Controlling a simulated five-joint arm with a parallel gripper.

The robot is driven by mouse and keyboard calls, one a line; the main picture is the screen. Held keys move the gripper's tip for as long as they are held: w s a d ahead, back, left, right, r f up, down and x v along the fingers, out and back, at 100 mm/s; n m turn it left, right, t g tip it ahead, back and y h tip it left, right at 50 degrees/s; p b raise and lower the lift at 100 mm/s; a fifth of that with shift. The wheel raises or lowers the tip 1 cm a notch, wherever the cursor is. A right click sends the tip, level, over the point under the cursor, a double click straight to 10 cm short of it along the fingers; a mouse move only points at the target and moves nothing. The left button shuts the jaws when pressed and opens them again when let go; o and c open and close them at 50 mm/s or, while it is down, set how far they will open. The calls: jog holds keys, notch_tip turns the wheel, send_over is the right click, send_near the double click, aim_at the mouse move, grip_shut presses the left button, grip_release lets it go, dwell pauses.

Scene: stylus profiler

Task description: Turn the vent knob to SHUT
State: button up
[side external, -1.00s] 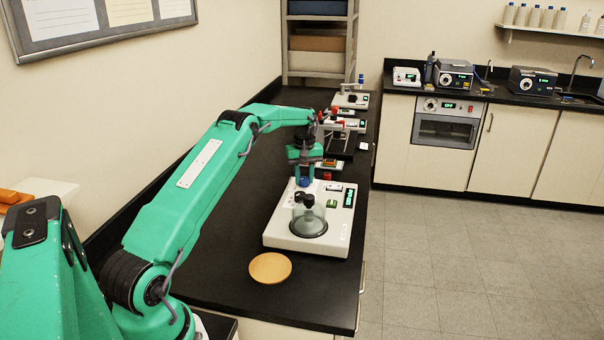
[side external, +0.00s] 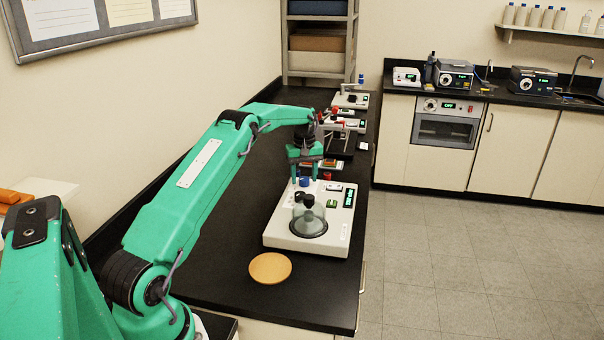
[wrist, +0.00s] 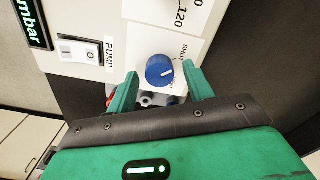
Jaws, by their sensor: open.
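The blue vent knob (wrist: 159,70) has a white pointer line, in the wrist view toward the right and slightly down. In the side view my gripper (side external: 305,176) is just above the knob (side external: 305,182), at the back left of the white profiler (side external: 283,238).
A PUMP rocker switch (wrist: 81,49) and a green display (wrist: 30,22) are near the knob. A clear dome (side external: 309,222) stands on the profiler in front. A round tan disc (side external: 270,267) lies on the black bench. More instruments (side external: 344,123) stand behind.

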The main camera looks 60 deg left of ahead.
aim_at(304, 178)
jog(key=shift+r, duration=3.8)
